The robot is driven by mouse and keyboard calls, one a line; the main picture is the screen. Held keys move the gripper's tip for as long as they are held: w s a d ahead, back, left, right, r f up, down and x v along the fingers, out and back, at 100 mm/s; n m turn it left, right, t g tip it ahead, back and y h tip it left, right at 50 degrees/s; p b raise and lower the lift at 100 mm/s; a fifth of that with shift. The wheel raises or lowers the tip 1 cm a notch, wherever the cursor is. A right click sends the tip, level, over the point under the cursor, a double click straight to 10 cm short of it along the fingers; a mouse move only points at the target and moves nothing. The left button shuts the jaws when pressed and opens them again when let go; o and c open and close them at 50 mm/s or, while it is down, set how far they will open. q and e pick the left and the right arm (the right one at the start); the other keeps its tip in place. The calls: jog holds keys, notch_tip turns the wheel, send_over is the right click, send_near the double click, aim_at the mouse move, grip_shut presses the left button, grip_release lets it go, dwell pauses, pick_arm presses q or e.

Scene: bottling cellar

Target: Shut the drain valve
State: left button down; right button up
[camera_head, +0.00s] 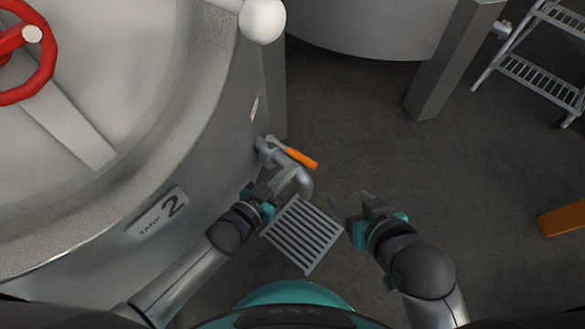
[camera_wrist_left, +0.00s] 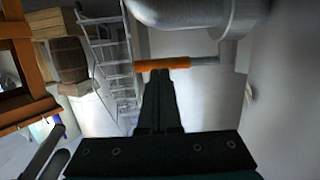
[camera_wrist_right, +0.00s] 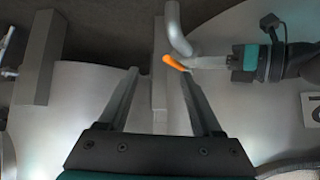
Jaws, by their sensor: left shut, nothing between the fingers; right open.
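The drain valve (camera_head: 268,150) sits low on the side of tank 2 (camera_head: 195,160) in the head view, with a downturned grey spout (camera_head: 305,185). Its orange lever handle (camera_head: 301,158) points outward from the tank, roughly along the pipe. The handle also shows in the left wrist view (camera_wrist_left: 162,64) and the right wrist view (camera_wrist_right: 176,63). My left gripper (camera_head: 290,176) is shut and empty beside the valve. Its fingertips (camera_wrist_left: 163,74) are right at the orange handle; I cannot tell whether they touch. My right gripper (camera_head: 351,198) is open and empty, right of the spout.
A floor drain grate (camera_head: 303,235) lies below the spout. The floor at right is mostly clear.

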jog(key=shift+w+a+r+t+y+b, duration=0.1)
jog(key=shift+w+a+t+y+b, duration=0.15)
jog(key=shift+a+t, duration=0.25)
jog(key=shift+w+a+r+t+y+b, duration=0.15)
jog(key=shift+w+a+t+y, duration=0.1)
jog(key=shift+a+t, duration=0.2)
jog(key=shift+f, duration=0.1)
